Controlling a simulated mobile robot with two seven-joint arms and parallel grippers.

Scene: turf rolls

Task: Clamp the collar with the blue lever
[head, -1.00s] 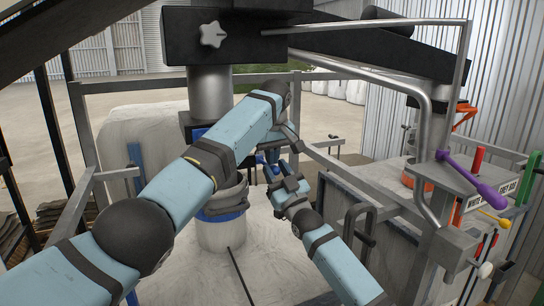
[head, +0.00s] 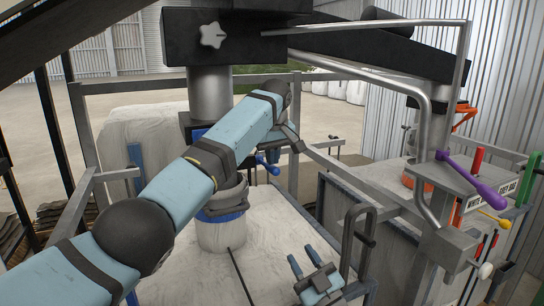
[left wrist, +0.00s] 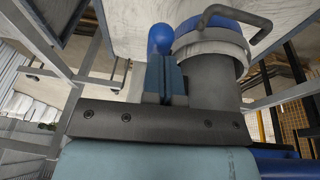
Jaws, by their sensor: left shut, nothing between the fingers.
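The blue lever (head: 268,164) sticks out at the right side of the bag neck, and its rounded blue end (left wrist: 160,38) shows just beyond my left fingertips in the left wrist view. A blue collar band (head: 222,217) goes round the pale neck under the grey spout; it also shows in the left wrist view (left wrist: 212,44). My left gripper (head: 295,143) is shut and empty beside the lever; its fingers (left wrist: 164,76) overlap the lever's end in the wrist view, so contact is unclear. My right gripper (head: 304,260) is open and empty, low over the white bag. My left arm hides part of the spout.
A grey bent handle (head: 352,240) stands right of my right gripper. A station with a purple lever (head: 470,178) and red and green handles is farther right. A dark cord crosses the bag.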

